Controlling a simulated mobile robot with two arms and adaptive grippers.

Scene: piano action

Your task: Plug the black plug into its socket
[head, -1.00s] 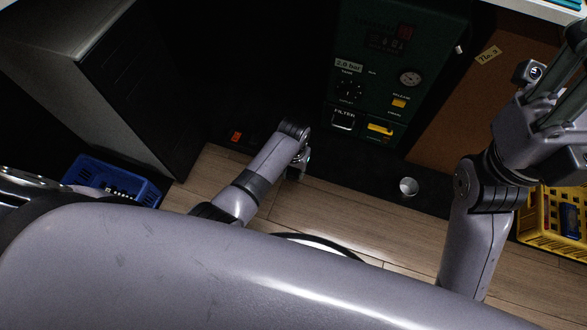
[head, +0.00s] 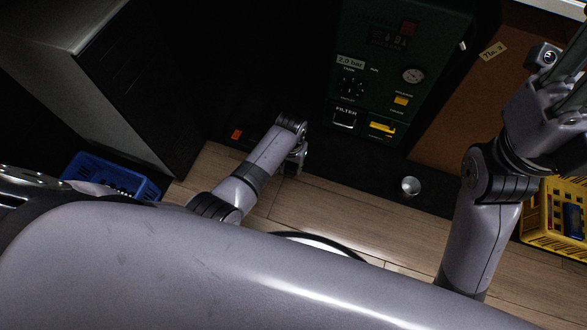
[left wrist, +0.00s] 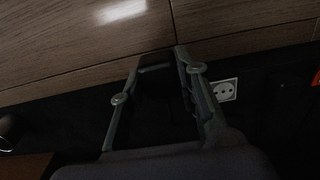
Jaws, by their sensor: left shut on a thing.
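My left gripper (head: 294,164) is low in front of the dark strip at the floor, mostly hidden behind its own wrist in the head view. In the left wrist view my left gripper (left wrist: 165,60) is shut on the black plug (left wrist: 163,95), a dark shape between the fingers that is hard to make out. A white socket (left wrist: 223,90) with round holes is on the dark surface just right of the fingers, apart from the plug. I cannot make out the socket in the head view. My right gripper (head: 568,95) is raised at the right edge, partly cut off; its fingers are unclear.
A red switch (head: 237,134) is on the dark strip left of my left wrist. A green machine (head: 385,75) with a gauge stands behind. A metal cup (head: 410,186) is to the right. A blue crate (head: 108,173) and a yellow crate (head: 555,225) stand at the sides.

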